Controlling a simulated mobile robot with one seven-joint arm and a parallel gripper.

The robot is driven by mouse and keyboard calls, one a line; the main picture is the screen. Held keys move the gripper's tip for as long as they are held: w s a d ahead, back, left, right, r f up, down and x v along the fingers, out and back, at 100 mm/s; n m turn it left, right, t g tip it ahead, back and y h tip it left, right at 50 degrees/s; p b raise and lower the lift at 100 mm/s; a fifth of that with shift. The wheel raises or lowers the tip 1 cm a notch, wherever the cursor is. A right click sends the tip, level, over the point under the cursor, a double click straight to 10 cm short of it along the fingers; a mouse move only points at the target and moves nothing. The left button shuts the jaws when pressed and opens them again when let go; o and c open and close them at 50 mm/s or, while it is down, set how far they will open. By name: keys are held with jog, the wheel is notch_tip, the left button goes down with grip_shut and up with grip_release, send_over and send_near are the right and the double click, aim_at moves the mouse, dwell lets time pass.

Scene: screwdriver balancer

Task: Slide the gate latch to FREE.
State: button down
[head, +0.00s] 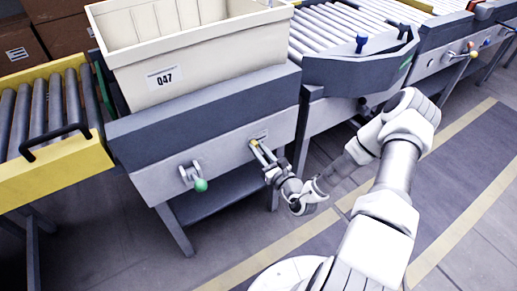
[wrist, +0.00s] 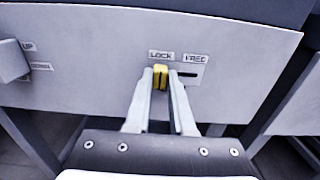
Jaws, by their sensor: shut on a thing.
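The gate latch is a small yellow knob (wrist: 160,77) on the pale front panel (wrist: 90,75). It sits below the LOCK label (wrist: 161,56), at the left end of a dark slot (wrist: 188,75). The FREE label (wrist: 195,58) is to its right, above the bare part of the slot. My gripper (wrist: 161,80) has one finger on each side of the yellow knob and is shut on it. In the head view my gripper (head: 262,152) reaches the panel from the front right, and the fingers mostly hide the latch.
A lever with a green knob (head: 200,184) sticks out of the panel to the left of the latch. A cream crate (head: 200,53) marked Q47 stands on top of the station. A yellow-framed roller conveyor (head: 60,160) is at the left. The floor (head: 310,240) in front is clear.

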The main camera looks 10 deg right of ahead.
aim_at(265, 135)
jog(key=shift+w+d+p, duration=0.15)
jog(key=shift+w+d, duration=0.1)
jog(key=shift+d, duration=0.55)
jog(key=shift+w+d+p, duration=0.2)
jog(key=shift+w+d, duration=0.1)
jog(key=shift+d, duration=0.55)
jog(key=shift+w+d+p, duration=0.15)
jog(key=shift+w+d, duration=0.1)
jog(key=shift+d, duration=0.55)
jog(key=c, duration=0.8)
grip_release()
jog(key=shift+o, duration=0.2)
jog(key=shift+s, duration=0.15)
